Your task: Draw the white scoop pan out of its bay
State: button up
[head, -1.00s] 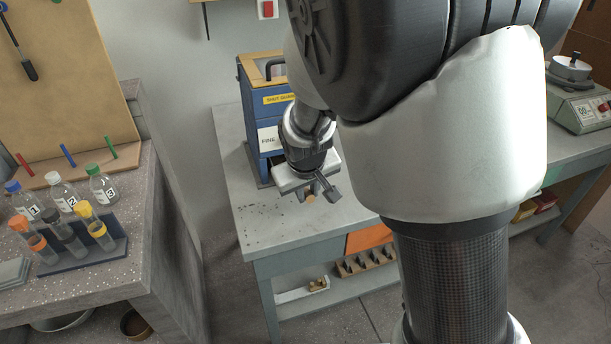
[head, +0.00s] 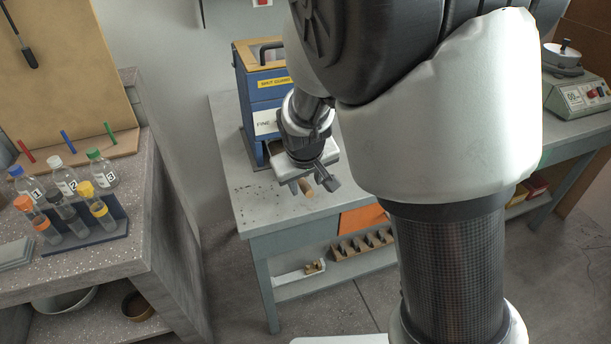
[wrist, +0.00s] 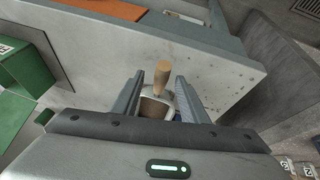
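The white scoop pan (wrist: 153,108) shows between my fingers in the wrist view, with its wooden handle (wrist: 162,77) pointing toward the bench's edge. In the head view the handle (head: 307,190) sticks out below my gripper (head: 318,187); the pan's body is hidden there. My gripper (wrist: 161,78) is open, its two fingers on either side of the handle with a gap at each side. The blue box (head: 262,95) labelled FINE stands behind my gripper. The bay is largely hidden by my gripper and arm.
The grey bench (head: 265,205) is bare in front of the blue box. A shelf below holds a slotted rack (head: 362,243). A stone counter (head: 115,262) with a bottle rack stands at left. A green scale (head: 580,95) is at far right.

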jog(key=p+v, duration=0.5)
jog(key=v, duration=1.2)
jog(key=shift+r, duration=0.2)
jog(key=shift+d, duration=0.1)
jog(key=s+d+r+m, duration=0.2)
jog(key=s+d+r, duration=0.2)
jog(key=s+d, duration=0.3)
jog(key=s+d+r+m, duration=0.3)
jog(key=s+d, duration=0.3)
jog(key=s, duration=0.2)
notch_tip(320, 180, up, 14)
jog(key=p, duration=1.4)
jog(key=shift+s+a+r+t, duration=0.15)
jog(key=shift+a+r+t, duration=0.05)
jog(key=shift+a+t, duration=0.1)
jog(key=shift+c, duration=0.2)
